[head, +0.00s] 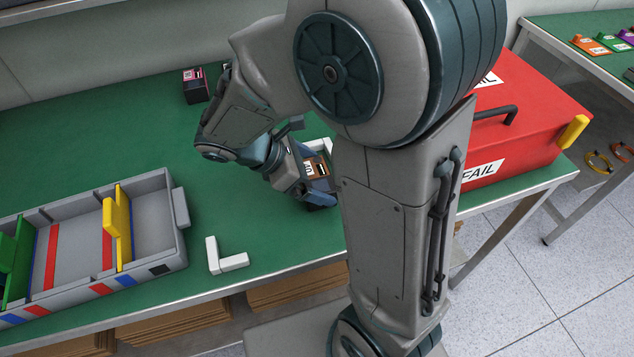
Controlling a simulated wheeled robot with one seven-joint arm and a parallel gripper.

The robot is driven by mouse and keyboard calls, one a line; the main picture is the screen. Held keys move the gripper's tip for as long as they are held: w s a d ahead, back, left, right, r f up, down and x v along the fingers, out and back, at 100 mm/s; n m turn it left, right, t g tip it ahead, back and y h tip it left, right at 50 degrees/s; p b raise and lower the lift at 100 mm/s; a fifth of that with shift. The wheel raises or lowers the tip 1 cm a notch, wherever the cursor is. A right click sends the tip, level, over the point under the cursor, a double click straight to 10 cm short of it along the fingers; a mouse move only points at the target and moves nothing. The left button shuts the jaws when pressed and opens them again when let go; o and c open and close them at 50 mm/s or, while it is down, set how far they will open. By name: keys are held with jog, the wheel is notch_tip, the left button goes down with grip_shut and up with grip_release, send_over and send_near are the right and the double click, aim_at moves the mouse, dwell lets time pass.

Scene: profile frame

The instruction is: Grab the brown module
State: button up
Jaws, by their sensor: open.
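The brown module (316,168) shows as a small brown-topped block with a white label on the green table, near its front edge. My gripper (314,184) is open and low at the module, with its fingers close around or beside it. My gripper and forearm hide part of the module, so I cannot tell whether the fingers touch it.
A grey divided tray (178,240) with coloured strips stands at the left. White corner brackets lie on the table, one in front (226,256) and one beside the module (321,144). A pink-and-black module (195,86) stands behind. A red FAIL box (535,115) stands right.

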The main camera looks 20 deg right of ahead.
aim_at(322, 173)
jog(key=x, duration=0.2)
jog(key=shift+d+f, duration=0.2)
jog(key=shift+f, duration=0.05)
jog(key=c, duration=0.8)
jog(key=shift+r, duration=0.15)
notch_tip(322, 173, up, 5)
jog(key=shift+f+p, duration=0.25)
jog(key=shift+p, duration=0.35)
jog(key=s+r, duration=0.2)
jog(key=s, duration=0.2)
jog(key=s+r+p, duration=0.1)
jog(key=s+r, duration=0.1)
jog(key=s, duration=0.1)
jog(key=s+r, duration=0.2)
jog(key=s, duration=0.2)
jog(key=shift+s+a+r+p, duration=0.15)
jog(key=shift+s+a+p, duration=0.15)
jog(key=shift+p, duration=0.1)
